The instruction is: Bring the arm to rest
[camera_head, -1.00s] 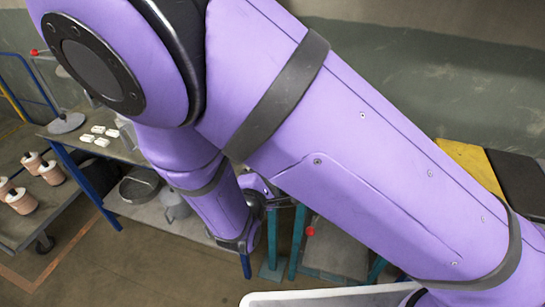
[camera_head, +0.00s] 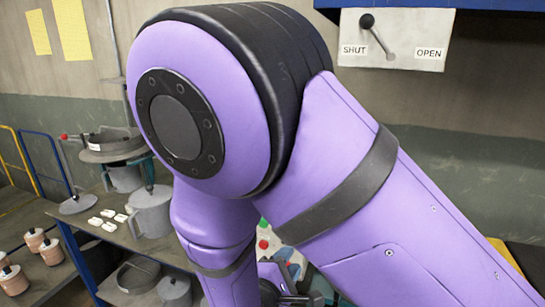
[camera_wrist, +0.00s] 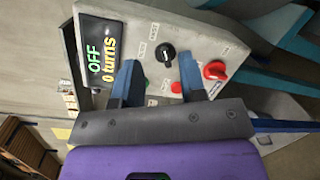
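My purple arm fills the middle and right of the head view, bent at a large joint, with its lower part running down out of the frame. In the wrist view my gripper (camera_wrist: 158,60) is open, its two blue-grey fingers apart with nothing visible between them. Beyond the fingers is a light grey control panel (camera_wrist: 205,48). It has a screen (camera_wrist: 103,55) reading "OFF 0 turns", a black knob (camera_wrist: 166,53) and a red knob (camera_wrist: 215,70). I cannot tell the gap between fingertips and panel; they overlap the panel in the picture.
In the head view a lever plate (camera_head: 398,38) marked SHUT and OPEN is on the wall. A bench (camera_head: 165,245) at left holds a grey pot (camera_head: 152,212) and small white blocks (camera_head: 108,218). Copper-coloured spools (camera_head: 36,241) stand at far left.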

